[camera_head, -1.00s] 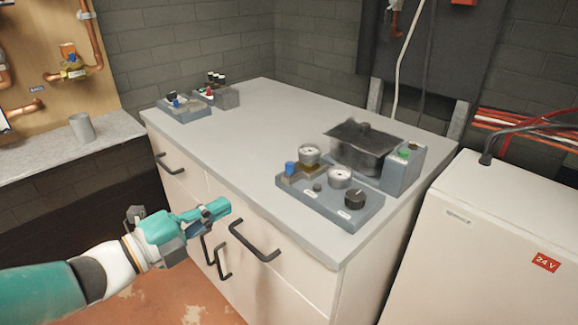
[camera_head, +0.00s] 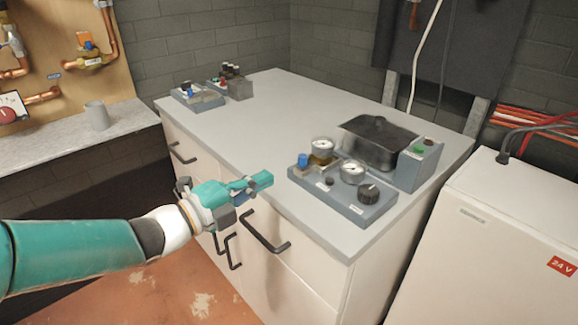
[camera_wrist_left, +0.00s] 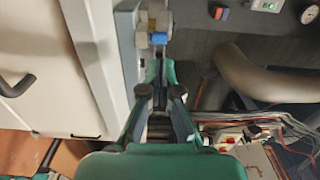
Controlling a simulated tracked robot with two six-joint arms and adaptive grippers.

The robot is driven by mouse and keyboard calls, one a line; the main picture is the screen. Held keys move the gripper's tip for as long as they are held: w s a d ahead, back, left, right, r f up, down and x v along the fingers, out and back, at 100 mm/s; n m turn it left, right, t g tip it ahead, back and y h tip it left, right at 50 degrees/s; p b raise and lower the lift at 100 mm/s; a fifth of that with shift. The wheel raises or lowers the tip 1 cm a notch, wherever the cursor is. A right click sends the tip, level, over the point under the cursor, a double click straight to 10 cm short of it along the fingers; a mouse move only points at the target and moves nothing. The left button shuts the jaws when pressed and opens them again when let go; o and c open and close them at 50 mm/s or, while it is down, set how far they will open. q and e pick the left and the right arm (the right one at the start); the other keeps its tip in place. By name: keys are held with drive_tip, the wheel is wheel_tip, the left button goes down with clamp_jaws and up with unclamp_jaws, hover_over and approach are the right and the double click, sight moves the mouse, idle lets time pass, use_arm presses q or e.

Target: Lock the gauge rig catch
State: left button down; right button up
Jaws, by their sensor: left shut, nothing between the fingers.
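The gauge rig is a grey block (camera_head: 350,207) on the cabinet top, near its front edge. It carries two round gauges (camera_head: 352,172), a black knob (camera_head: 369,192) and a blue-capped part (camera_head: 303,160) at its left end. I cannot tell which part is the catch or how it stands. My left gripper (camera_head: 264,180) is shut and empty, just left of the rig and apart from it, by the cabinet's front edge. In the left wrist view the gripper (camera_wrist_left: 155,72) points toward the blue part (camera_wrist_left: 159,38). My right gripper is not in view.
Smaller devices (camera_head: 198,95) sit at the cabinet's far left. Black handles (camera_head: 262,232) stick out from its front. The middle of the top is clear.

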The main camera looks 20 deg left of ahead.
sight(299, 162)
use_arm(q)
drive_tip(key=x, duration=0.7)
drive_tip(key=shift+w+d, duration=0.1)
drive_tip(key=shift+d, duration=0.05)
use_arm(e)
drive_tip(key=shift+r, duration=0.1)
